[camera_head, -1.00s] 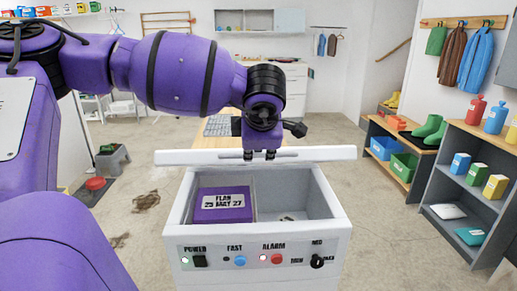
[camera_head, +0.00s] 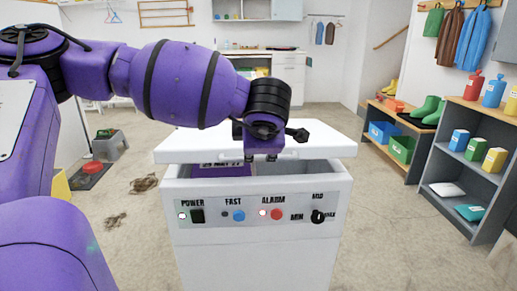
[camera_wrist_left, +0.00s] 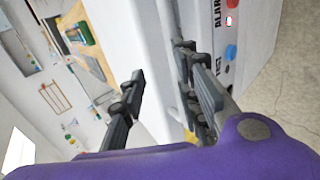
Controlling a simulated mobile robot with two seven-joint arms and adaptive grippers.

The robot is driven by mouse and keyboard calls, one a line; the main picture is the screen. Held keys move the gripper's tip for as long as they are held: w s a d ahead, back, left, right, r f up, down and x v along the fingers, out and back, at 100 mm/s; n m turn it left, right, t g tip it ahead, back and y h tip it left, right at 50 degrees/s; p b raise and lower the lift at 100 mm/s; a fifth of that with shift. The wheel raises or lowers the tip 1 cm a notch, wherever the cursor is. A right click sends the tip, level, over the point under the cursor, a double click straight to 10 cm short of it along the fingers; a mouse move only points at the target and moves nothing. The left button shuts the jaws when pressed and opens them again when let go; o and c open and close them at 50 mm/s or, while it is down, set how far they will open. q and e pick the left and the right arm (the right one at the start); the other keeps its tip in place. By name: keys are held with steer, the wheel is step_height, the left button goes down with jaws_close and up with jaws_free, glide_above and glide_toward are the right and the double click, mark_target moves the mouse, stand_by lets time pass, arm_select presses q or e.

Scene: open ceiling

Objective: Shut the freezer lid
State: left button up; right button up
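The white chest freezer (camera_head: 255,240) stands in the middle of the head view, its control panel facing me. Its lid (camera_head: 325,144) is low and close to level, its front edge slightly above the rim, leaving a narrow gap. Through the gap I see part of a purple labelled box (camera_head: 222,170) inside. My left gripper (camera_head: 262,157) points down at the middle of the lid's front edge, by the handle bar. In the left wrist view its fingers (camera_wrist_left: 165,88) are apart, with the white lid (camera_wrist_left: 120,25) behind them. Contact with the lid is unclear. My right gripper is out of view.
Shelves with boots, bins and bottles (camera_head: 465,160) stand along the right. A step stool (camera_head: 110,147) and a red item on a dark mat (camera_head: 88,172) are at the left. Dark debris (camera_head: 145,184) lies on the floor. Floor right of the freezer is clear.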

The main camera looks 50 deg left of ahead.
arm_select(q)
steer(key=v, duration=1.2)
steer(key=shift+c, duration=0.3)
